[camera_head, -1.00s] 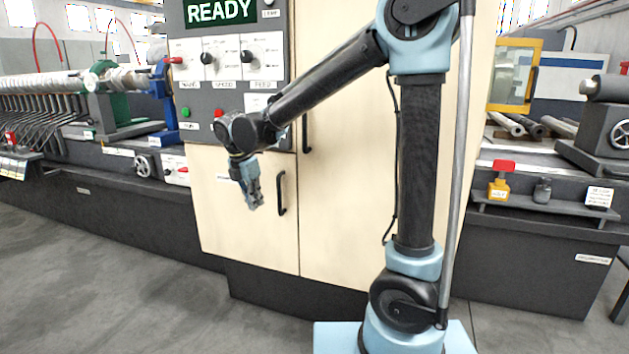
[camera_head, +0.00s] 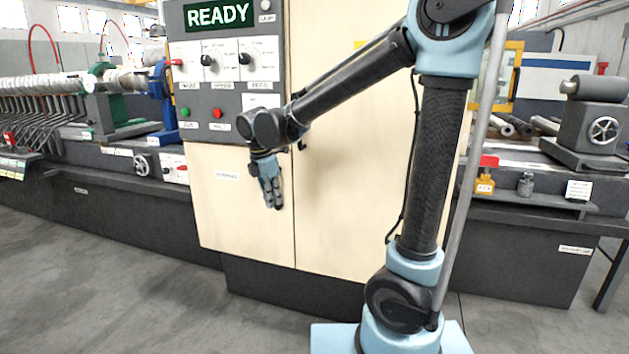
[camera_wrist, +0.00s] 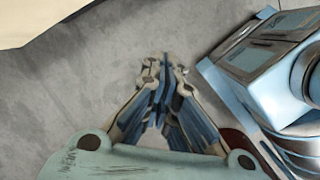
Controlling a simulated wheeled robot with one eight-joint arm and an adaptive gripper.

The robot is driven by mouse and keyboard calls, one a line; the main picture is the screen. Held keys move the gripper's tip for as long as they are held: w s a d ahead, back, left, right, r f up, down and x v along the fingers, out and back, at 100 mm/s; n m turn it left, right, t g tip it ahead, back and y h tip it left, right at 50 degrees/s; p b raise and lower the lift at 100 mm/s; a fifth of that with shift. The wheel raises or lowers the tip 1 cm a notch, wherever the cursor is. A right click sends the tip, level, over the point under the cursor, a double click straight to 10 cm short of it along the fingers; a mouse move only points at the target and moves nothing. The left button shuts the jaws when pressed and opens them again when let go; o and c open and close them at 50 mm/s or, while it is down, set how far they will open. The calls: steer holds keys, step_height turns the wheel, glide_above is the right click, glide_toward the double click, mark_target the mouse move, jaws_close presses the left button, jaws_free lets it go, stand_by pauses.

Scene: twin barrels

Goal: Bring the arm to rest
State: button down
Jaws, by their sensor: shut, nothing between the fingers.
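My gripper (camera_head: 273,198) hangs from the end of my bent arm, fingers pointing down, in front of the pale cabinet (camera_head: 330,220) in the head view. It holds nothing. In the wrist view my gripper (camera_wrist: 165,68) shows its fingertips close together over bare grey floor (camera_wrist: 80,90). Part of the cabinet behind my arm is hidden.
The control panel (camera_head: 222,70) with a READY display (camera_head: 217,14), knobs and green and red buttons is above and left of my gripper. A machine bench (camera_head: 110,185) runs along the left. A right bench holds a yellow bottle (camera_head: 485,181) and a small grey jar (camera_head: 525,185).

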steer(key=s+d+m, duration=0.3)
steer(key=d+m, duration=0.3)
steer(key=d, duration=0.4)
steer(key=s+d+m, duration=0.2)
steer(key=d+m, duration=0.3)
steer(key=d, duration=0.5)
steer(key=s+d+f+m+y, duration=0.1)
steer(key=s+d+f+m, duration=0.8)
steer(key=s+d+m, duration=0.2)
steer(key=s+m, duration=0.1)
steer(key=m, duration=0.1)
steer(key=shift+s+d+f+m+y, duration=0.25)
steer(key=shift+d+f+m+y, duration=0.05)
steer(key=shift+d+f, duration=0.05)
steer(key=shift+w+f, duration=0.2)
steer(key=shift+w, duration=0.25)
